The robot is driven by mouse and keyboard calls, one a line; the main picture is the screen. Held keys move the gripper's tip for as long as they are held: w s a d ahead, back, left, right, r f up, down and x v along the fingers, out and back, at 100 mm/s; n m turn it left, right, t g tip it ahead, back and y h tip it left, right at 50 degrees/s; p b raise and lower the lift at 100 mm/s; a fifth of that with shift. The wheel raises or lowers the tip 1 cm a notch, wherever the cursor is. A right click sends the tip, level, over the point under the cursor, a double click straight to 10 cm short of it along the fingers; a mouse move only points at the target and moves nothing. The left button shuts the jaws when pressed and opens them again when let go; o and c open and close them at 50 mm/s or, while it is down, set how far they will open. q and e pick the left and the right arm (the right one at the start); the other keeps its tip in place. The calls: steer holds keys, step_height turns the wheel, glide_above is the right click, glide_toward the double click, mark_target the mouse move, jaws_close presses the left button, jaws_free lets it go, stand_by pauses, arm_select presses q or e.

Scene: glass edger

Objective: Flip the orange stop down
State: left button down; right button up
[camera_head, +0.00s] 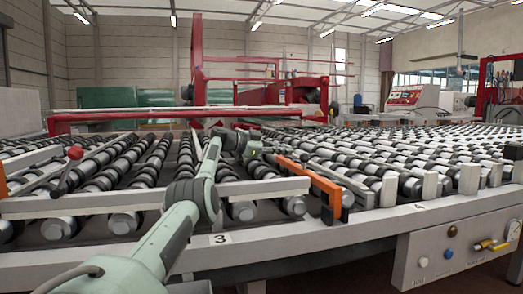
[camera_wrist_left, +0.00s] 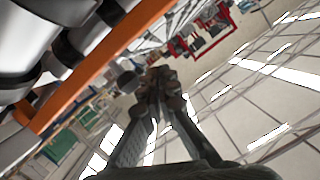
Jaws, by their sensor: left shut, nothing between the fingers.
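The orange stop (camera_head: 322,184) is a bar at the front of the roller table, right of the label 3. It runs back from a dark end piece near the front rail, and I cannot tell its exact tilt. In the left wrist view the orange stop (camera_wrist_left: 98,60) crosses the upper left as a long slanted bar. My left gripper (camera_head: 272,151) is beside the far end of the stop, small and partly hard to make out. In the left wrist view my left gripper (camera_wrist_left: 163,76) has its fingertips together, empty, with a visible gap to the bar. My right gripper is not in view.
The roller table's white front rail (camera_head: 300,237) spans the foreground, with rows of dark-ringed rollers (camera_head: 125,222) behind it. A red-knobbed lever (camera_head: 75,153) stands at the left. A control box (camera_head: 440,258) with a gauge and yellow valve hangs at the lower right. A red frame (camera_head: 198,60) stands behind.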

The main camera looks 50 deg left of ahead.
arm_select(q)
steer(key=a+b+v, duration=0.1)
steer(key=v, duration=0.7)
steer(key=shift+r+b, duration=0.25)
steer(key=shift+b, duration=0.05)
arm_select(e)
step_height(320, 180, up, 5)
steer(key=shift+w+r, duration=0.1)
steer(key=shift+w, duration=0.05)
arm_select(q)
steer(key=shift+w, duration=0.1)
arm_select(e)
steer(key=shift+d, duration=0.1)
